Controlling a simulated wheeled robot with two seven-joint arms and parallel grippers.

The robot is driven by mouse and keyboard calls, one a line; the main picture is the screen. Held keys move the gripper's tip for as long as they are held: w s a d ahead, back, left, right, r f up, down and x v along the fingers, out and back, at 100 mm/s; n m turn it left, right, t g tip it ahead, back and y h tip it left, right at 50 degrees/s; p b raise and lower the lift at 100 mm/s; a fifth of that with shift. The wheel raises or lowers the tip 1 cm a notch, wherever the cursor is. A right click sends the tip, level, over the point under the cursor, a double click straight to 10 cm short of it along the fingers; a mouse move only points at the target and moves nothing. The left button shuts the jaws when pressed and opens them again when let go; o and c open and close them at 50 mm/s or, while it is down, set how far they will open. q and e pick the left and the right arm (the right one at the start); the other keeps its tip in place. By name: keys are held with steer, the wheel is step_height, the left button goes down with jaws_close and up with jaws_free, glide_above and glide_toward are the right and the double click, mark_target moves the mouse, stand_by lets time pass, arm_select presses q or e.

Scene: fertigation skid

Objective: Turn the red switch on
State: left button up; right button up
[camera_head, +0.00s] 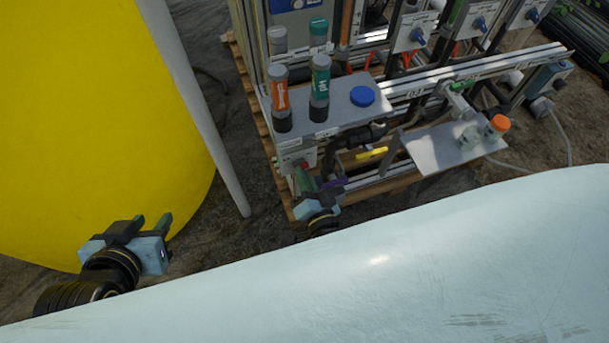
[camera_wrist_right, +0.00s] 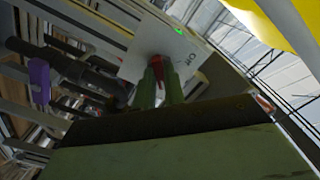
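The red switch (camera_wrist_right: 158,66) is on a pale panel (camera_wrist_right: 140,48) in the right wrist view, with a small lit green spot (camera_wrist_right: 178,30) near it. My right gripper (camera_wrist_right: 160,82) is at the switch; its green fingers are close together, with the red handle between their tips. In the head view my right gripper (camera_head: 304,178) is at the front of the skid, below the grey shelf, and largely covers the switch. My left gripper (camera_head: 151,221) is open and empty, at the lower left, away from the skid.
A grey shelf (camera_head: 345,110) with several capped tubes and a blue lid (camera_head: 362,96) is above my right gripper. A purple handle (camera_wrist_right: 40,80) and dark pipes are beside it. A yellow tank (camera_head: 90,120) and a grey post (camera_head: 200,100) stand left.

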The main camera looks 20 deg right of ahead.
steer(key=o, duration=0.4)
steer(key=shift+o, duration=0.2)
